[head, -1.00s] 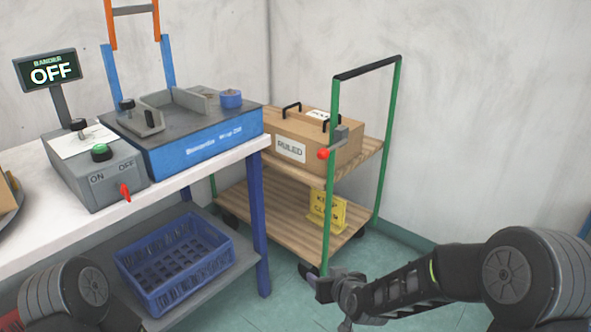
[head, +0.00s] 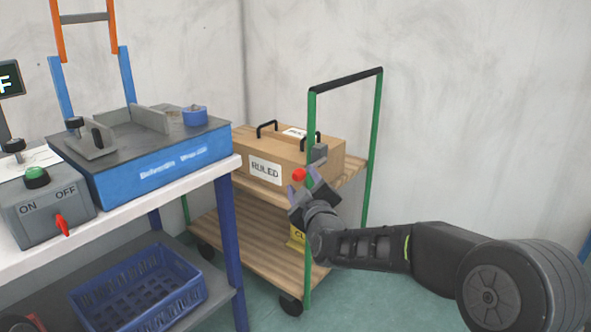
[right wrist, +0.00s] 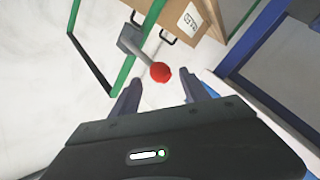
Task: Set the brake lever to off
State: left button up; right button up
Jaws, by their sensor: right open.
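The brake lever is on the green post of the wooden cart (head: 267,232). Its red ball knob (head: 299,174) sticks out from a grey housing (head: 319,153). In the right wrist view the red knob (right wrist: 161,72) sits on a thin grey rod from the housing (right wrist: 130,40). My right gripper (head: 301,184) is open and empty, close to the knob. In the right wrist view its two fingers (right wrist: 168,90) point toward the knob, which shows just beyond and between the tips. I cannot tell whether they touch it. My left gripper is out of view.
A cardboard box (head: 330,160) marked RULED sits on the cart's upper shelf. The workbench (head: 150,210) is to the left, with a blue machine (head: 165,170) and a grey ON/OFF control box (head: 45,215) with its own red switch. A blue crate (head: 140,290) is below. Floor right of the cart is clear.

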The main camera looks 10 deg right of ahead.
jog(key=w+b, duration=0.1)
jog(key=w, duration=0.6)
jog(key=shift+w, duration=0.4)
grip_shut()
dwell(0.3)
jog(key=shift+f, duration=0.15)
dwell(0.7)
